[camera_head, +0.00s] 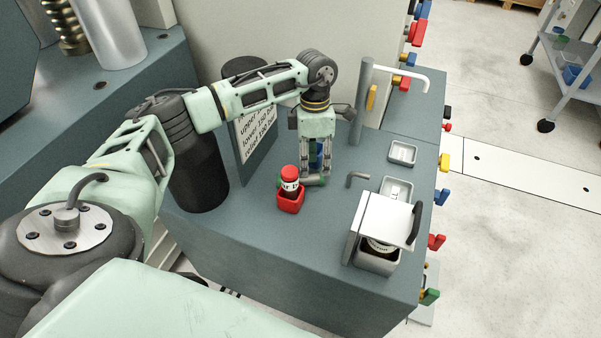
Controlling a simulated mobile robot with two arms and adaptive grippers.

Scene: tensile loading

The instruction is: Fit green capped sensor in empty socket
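My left gripper (314,178) points down just above the grey-blue bench, right beside a red-capped sensor (290,176) that stands upright in a red socket (290,201). Small green parts show low around the fingertips and behind the red socket; I cannot tell whether they belong to the green-capped sensor or a holder. A bit of blue shows between the fingers. Whether the fingers are shut on something is hidden. My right gripper is out of view.
A grey box with a raised white lid (383,217) and dark handle holds a labelled container at the front right. A grey post with a white arm (362,100) stands behind. A sign (257,135) stands left of the gripper. Coloured blocks line the right edge.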

